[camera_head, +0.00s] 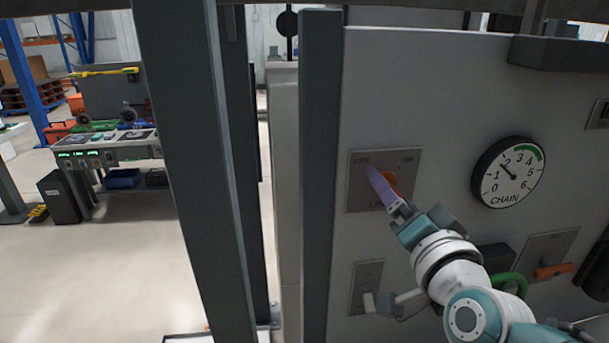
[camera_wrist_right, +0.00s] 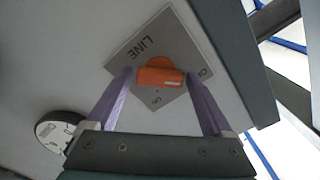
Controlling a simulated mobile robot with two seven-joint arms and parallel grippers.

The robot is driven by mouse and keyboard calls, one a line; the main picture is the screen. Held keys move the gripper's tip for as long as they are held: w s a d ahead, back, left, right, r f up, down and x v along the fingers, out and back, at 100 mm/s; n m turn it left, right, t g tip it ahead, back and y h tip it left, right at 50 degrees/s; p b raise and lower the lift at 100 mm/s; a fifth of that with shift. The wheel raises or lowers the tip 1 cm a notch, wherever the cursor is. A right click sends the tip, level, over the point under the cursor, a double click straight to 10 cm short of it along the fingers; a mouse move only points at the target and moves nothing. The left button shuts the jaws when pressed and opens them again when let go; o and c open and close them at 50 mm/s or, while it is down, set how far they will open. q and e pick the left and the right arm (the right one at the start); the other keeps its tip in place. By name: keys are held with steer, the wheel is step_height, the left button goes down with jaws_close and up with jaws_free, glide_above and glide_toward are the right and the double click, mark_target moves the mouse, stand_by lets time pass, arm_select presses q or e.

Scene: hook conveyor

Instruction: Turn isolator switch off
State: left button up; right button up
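An orange switch handle (camera_head: 390,183) sits on a grey plate (camera_head: 410,163) marked LINE on the grey panel. My right gripper (camera_head: 379,180) is at this handle, its purple fingers pointing at the plate. In the right wrist view the fingers are spread wide, one at each end of the orange handle (camera_wrist_right: 160,77), with the handle lying crosswise between them. They are very near its ends; I cannot tell whether they touch. A second plate (camera_head: 538,250) at lower right carries another orange handle (camera_head: 553,271). No label reading isolator is legible. My left gripper is not in view.
A round CHAIN gauge (camera_head: 507,172) is right of the LINE plate, its needle between 1 and 2. A small plate (camera_head: 367,277) with a pale lever is below. A dark post (camera_head: 195,160) stands left of the panel. A workbench (camera_head: 105,148) is farther back.

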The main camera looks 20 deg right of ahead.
steer(key=shift+o, duration=0.9)
steer(key=b+v, duration=0.2)
steer(key=v, duration=0.8)
